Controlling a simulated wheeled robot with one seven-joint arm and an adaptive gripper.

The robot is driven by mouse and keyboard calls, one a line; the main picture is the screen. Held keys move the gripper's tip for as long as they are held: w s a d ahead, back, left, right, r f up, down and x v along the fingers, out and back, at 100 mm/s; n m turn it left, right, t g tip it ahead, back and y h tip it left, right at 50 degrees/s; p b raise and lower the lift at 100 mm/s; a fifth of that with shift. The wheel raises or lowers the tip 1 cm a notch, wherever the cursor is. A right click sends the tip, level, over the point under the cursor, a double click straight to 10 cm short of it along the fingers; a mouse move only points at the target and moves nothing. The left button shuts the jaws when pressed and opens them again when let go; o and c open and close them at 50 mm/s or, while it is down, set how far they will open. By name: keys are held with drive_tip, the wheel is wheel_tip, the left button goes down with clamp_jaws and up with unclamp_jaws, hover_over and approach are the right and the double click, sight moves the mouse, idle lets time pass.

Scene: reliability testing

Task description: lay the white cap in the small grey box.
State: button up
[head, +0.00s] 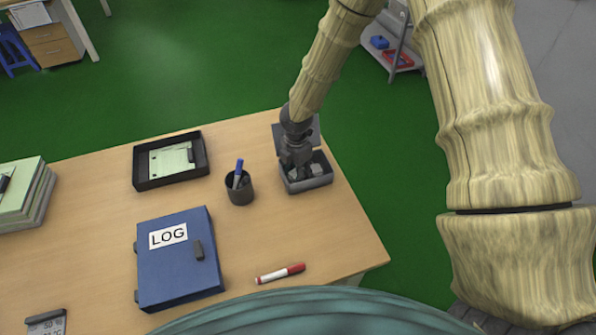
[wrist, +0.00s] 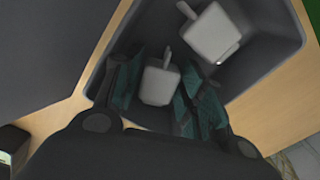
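The small grey box (head: 308,185) stands near the table's right edge, with its lid raised at the back. My gripper (wrist: 160,88) reaches down into it, its fingertips within the walls. The white cap (wrist: 160,84), pale with a short tab, sits between the two dark, teal-padded fingers, which look closed against its sides. Whether the cap touches the box floor cannot be told. In the head view my gripper (head: 297,160) covers part of the box's inside.
A second pale tabbed piece (wrist: 212,33) lies in the box beside the cap. A dark pen cup (head: 239,190), a black tray (head: 171,160), a blue LOG binder (head: 178,265) and a red-and-white marker (head: 280,273) lie to the left. Bare table separates them.

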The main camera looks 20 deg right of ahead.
drive_tip(key=shift+r, duration=0.15)
wheel_tip(320, 180, up, 12)
drive_tip(key=b, duration=0.2)
idle(0.6)
